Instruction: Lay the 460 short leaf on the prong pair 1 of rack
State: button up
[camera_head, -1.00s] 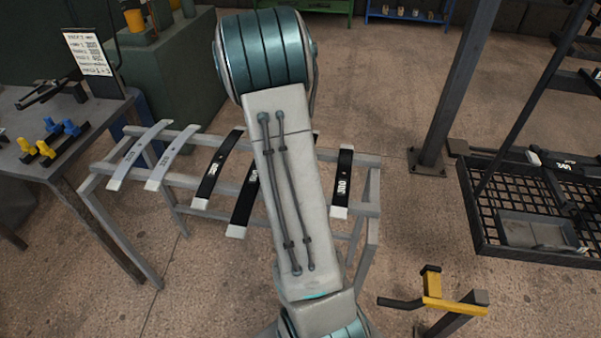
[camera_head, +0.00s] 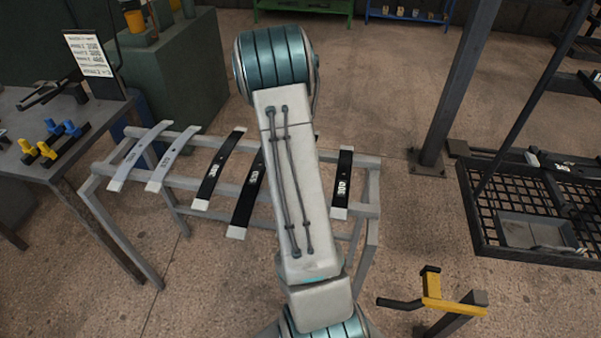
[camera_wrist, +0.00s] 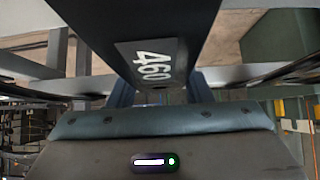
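The 460 short leaf (camera_wrist: 155,25) is a dark strip with a white "460" label, seen close up in the wrist view. My gripper (camera_wrist: 160,92) has its blue-grey fingers against both sides of the leaf near the label and appears shut on it. In the head view my arm hides the gripper and this leaf. A grey rail stand (camera_head: 95,190) carries two grey leaves (camera_head: 172,160) and dark leaves (camera_head: 220,170), (camera_head: 248,200), (camera_head: 342,183). Prong pair 1 cannot be picked out. Whether the held leaf touches the stand is not visible.
A bench (camera_head: 60,110) with blue and yellow pieces and a sign (camera_head: 88,55) stands at left, beside a green cabinet (camera_head: 180,75). At right are a dark post (camera_head: 455,90), a mesh tray (camera_head: 480,225) and a yellow-black fixture (camera_head: 450,305).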

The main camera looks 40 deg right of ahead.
grip_shut()
jog(key=shift+w+d+r, duration=0.1)
jog(key=shift+r, duration=1.95)
jog(key=s+d+r+b, duration=0.1)
jog(key=s+d+r, duration=0.1)
jog(key=d, duration=0.3)
jog(key=s+d+r+b, duration=0.2)
jog(key=d+r, duration=0.3)
jog(key=shift+s+d, duration=0.25)
jog(key=shift+d, duration=0.15)
jog(key=shift+r, duration=0.1)
